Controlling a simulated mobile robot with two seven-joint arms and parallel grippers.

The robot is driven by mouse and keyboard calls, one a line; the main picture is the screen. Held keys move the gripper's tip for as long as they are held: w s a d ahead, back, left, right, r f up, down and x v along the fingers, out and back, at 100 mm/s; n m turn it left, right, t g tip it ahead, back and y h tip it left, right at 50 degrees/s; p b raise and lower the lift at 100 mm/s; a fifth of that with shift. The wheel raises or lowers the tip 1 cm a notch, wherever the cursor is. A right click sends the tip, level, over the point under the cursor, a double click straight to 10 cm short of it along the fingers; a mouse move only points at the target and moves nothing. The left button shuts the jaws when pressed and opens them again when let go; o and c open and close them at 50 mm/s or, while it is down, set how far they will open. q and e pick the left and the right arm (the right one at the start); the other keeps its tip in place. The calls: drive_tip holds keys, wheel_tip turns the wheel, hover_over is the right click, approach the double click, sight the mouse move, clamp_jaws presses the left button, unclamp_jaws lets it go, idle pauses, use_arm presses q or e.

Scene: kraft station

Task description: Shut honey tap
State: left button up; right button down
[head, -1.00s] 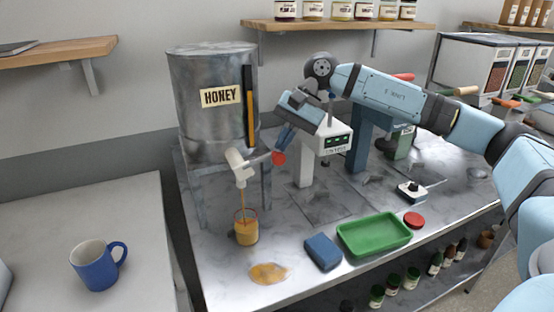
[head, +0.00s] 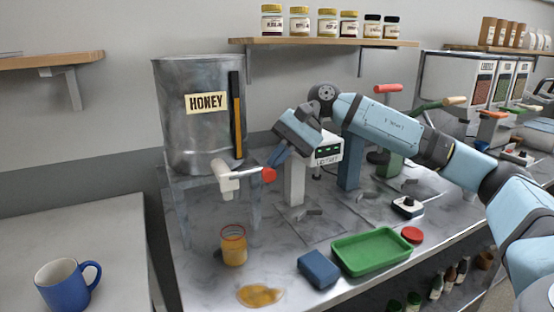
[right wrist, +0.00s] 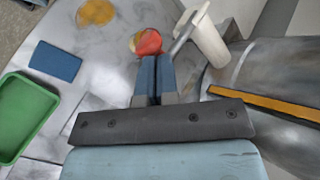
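The honey tap (head: 226,180) is a pale spout on the front of the grey metal honey drum (head: 197,135). Its lever points right and ends in a red knob (head: 268,174). The knob also shows in the right wrist view (right wrist: 148,42). My right gripper (head: 276,158) is just above the knob. Its blue fingers (right wrist: 155,62) are together with nothing visible between them, and their tips are close to the knob; contact cannot be told. A jar with amber honey (head: 233,246) stands below the tap. No honey stream shows between them. My left gripper is not in view.
A honey puddle (head: 259,295) lies in front of the jar. A blue sponge-like block (head: 319,269), a green tray (head: 372,268) and a red lid (head: 412,235) are to the right. A blue mug (head: 64,288) stands on the left counter.

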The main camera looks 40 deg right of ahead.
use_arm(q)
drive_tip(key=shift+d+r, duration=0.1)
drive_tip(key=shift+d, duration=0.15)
use_arm(e)
drive_tip(key=shift+a, duration=0.5)
drive_tip(key=shift+r, duration=0.1)
